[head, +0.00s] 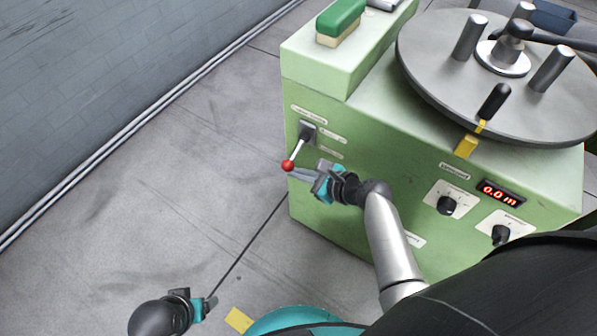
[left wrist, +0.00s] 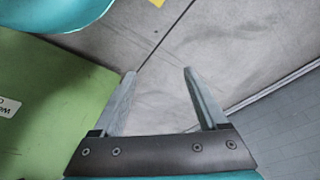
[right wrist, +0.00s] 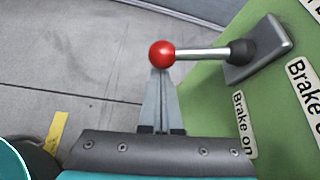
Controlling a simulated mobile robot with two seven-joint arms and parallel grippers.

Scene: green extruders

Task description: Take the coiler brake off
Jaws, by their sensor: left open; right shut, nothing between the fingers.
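The brake lever is a silver rod with a red ball knob (head: 288,165) on the front of the green coiler (head: 375,150). It slants down and left from a dark pivot block (head: 307,131). My right gripper (head: 297,174) is shut and empty, its fingertips at the knob's lower side. In the right wrist view the knob (right wrist: 162,53) stands just beyond the closed tips and covers them partly; I cannot tell if they touch. A label reading "Brake on" (right wrist: 244,125) is near the lever. My left gripper (left wrist: 158,75) is open and empty, low over the floor.
On the coiler are a round grey disc (head: 430,65) with metal posts, a green-topped brush-like block (head: 340,20), a red display (head: 499,192) and two black knobs. A grey wall (head: 100,70) stands left. The floor (head: 180,190) between is clear.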

